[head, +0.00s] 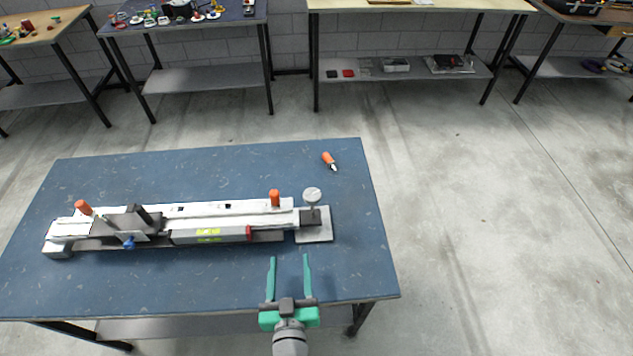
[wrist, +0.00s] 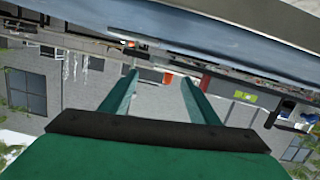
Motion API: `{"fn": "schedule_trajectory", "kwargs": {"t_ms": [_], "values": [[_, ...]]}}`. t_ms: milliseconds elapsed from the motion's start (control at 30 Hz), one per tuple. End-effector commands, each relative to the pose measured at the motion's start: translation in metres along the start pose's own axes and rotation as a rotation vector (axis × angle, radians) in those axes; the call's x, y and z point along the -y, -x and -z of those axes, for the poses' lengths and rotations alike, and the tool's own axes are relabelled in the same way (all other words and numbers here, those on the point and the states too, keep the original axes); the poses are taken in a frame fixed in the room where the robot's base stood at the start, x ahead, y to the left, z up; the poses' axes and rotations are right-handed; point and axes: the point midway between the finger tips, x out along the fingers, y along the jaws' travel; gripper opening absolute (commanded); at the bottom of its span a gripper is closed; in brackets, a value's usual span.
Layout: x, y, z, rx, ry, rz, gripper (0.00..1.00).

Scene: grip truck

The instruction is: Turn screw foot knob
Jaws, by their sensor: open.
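A long white and grey fixture (head: 190,211) lies across the blue table. A round silver knob (head: 312,194) stands upright at its right end, above a grey foot plate (head: 316,232). A small red part (head: 249,232) and a blue knob (head: 129,242) sit on the fixture's near side. Which of these is the screw foot knob is not certain; the silver one is at the foot plate. My green gripper (head: 289,257) is open and empty, nearer to me than the foot plate and apart from it. In the wrist view its fingers (wrist: 160,78) have nothing between them.
The blue table (head: 200,283) has clear room in front of the fixture. An orange-handled tool (head: 328,158) lies behind its right end. Orange handles (head: 274,198) stick up from the fixture. Other workbenches (head: 415,5) line the wall, with open floor between.

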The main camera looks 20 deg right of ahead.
Motion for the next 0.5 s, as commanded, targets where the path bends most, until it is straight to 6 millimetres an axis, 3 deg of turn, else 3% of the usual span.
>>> {"fn": "schedule_trajectory", "kwargs": {"t_ms": [33,200,333,500], "values": [[-0.005,-0.017,0.015,-0.025,-0.012,-0.044,0.55],[-0.030,-0.054,0.058,-0.093,-0.062,-0.194,0.55],[-0.044,-0.069,0.083,-0.137,-0.097,-0.277,0.55],[-0.053,-0.076,0.098,-0.164,-0.122,-0.327,0.55]]}}
